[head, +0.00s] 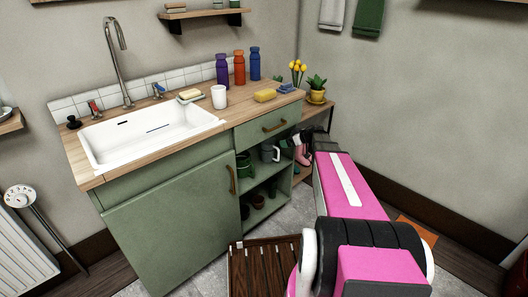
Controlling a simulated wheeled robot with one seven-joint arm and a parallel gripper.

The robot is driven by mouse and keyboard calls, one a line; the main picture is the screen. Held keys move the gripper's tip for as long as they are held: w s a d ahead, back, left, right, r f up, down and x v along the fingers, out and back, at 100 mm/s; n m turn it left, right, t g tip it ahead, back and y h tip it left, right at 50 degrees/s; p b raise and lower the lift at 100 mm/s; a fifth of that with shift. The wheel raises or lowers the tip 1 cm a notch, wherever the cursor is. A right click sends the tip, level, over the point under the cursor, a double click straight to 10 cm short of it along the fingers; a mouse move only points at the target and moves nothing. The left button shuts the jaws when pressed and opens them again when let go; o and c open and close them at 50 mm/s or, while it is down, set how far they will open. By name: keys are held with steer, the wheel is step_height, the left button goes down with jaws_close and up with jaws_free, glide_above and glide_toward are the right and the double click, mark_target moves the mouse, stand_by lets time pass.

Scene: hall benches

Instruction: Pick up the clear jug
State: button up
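A small greyish, see-through-looking jug (268,153) stands on the upper open shelf under the counter. It may be the clear jug, but it is too small to be sure. My pink arm reaches forward from the lower right. My gripper (291,141) is at its far dark end, right of the jug and apparently apart from it. The fingers are small and dark against the cabinet side, so their opening is unclear.
A green jug (245,165) stands left of the grey one; pots (257,200) sit on the shelf below. The wooden counter (215,133) overhangs the shelves. Pink boots (302,156) stand right of the cabinet. A slatted wooden mat (262,270) lies in front.

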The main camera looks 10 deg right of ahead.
mark_target(273, 142)
steer(key=shift+x, duration=5.6)
steer(key=shift+s+a, duration=0.1)
steer(key=c, duration=1)
